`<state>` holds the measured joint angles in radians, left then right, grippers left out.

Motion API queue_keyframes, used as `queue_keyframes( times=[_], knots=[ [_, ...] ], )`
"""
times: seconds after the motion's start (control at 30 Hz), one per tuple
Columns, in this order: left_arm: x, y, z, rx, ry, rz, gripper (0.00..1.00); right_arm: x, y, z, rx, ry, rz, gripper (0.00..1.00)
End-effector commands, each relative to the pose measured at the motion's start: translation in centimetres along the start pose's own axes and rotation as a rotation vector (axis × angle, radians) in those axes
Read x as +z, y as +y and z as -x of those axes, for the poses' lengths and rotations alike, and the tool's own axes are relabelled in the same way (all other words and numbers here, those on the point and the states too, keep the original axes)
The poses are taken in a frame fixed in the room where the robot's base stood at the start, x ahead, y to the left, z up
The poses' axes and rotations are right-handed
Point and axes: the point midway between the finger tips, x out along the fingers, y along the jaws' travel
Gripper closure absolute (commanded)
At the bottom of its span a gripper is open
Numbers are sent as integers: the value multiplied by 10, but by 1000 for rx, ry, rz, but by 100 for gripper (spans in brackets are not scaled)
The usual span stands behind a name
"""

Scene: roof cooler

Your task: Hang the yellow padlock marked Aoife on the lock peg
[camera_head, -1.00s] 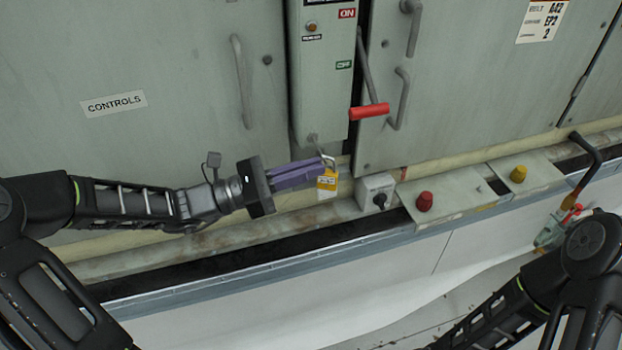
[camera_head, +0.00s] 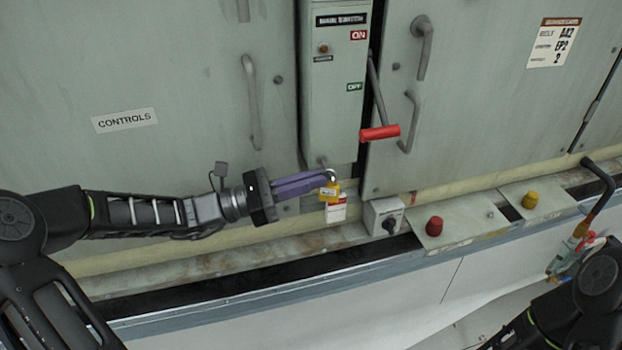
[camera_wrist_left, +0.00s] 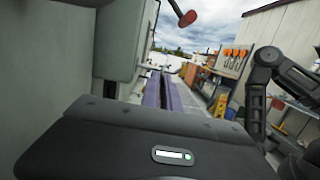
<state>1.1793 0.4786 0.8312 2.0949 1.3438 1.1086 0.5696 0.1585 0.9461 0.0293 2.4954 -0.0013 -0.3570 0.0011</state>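The yellow padlock (camera_head: 330,193) hangs body-down at the tips of my left gripper (camera_head: 325,178), in front of the lower cabinet wall. The purple fingers are closed together by its grey shackle. Its lettering is too small to read. A small grey fitting (camera_head: 322,161), possibly the lock peg, sits at the foot of the switch box, just above the shackle; I cannot tell if they touch. In the left wrist view the purple fingers (camera_wrist_left: 162,92) point away and the padlock is not clearly visible. My right gripper is out of view; only its arm shows at lower right.
The switch box (camera_head: 335,90) has ON and OFF labels and a red-handled lever (camera_head: 380,133) to its right. A red-and-white tag (camera_head: 336,211) lies behind and below the padlock. A grey rotary switch (camera_head: 383,216) and red button (camera_head: 434,226) stand right along the ledge.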

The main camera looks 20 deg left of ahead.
Motion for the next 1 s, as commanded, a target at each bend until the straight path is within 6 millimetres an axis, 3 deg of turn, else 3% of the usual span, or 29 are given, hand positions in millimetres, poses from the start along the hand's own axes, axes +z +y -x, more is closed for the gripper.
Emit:
queue_keyframes(
  times=[0.47,0.5,0.77,1.0],
  knots=[
    [0,0,0,-1,-1,-1,100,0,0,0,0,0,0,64],
    [0,0,0,-1,-1,-1,93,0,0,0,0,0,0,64],
    [0,0,0,0,0,-1,71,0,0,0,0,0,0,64],
    [0,0,0,0,1,0,70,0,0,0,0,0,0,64]
  ],
)
